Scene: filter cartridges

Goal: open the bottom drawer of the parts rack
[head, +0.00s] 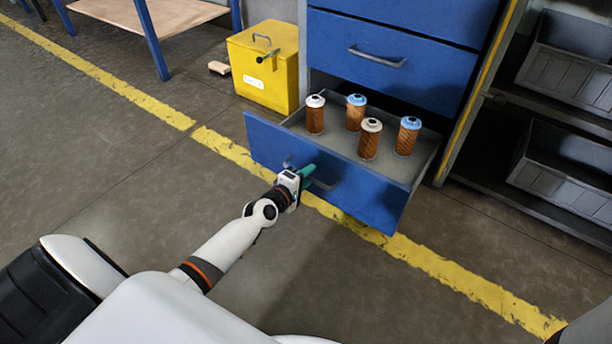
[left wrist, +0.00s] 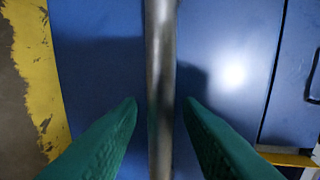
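The blue parts rack (head: 395,60) stands at the top centre. Its bottom drawer (head: 375,200) is pulled well out, showing a grey inside. The drawer's bar handle (head: 326,185) is partly hidden by my left gripper (head: 306,173), which is at the drawer front. In the left wrist view the metal handle (left wrist: 161,60) runs upright between the two green fingers of my left gripper (left wrist: 161,104). A narrow gap shows on each side of the bar, so the fingers look open around it. My right gripper is not in view.
Several filter cartridges, such as a blue-capped one (head: 407,137) and a white-capped one (head: 315,115), stand upright in the drawer. A yellow box (head: 262,80) is left of the rack. Shelves with grey bins (head: 570,165) are at right. The floor in front is clear.

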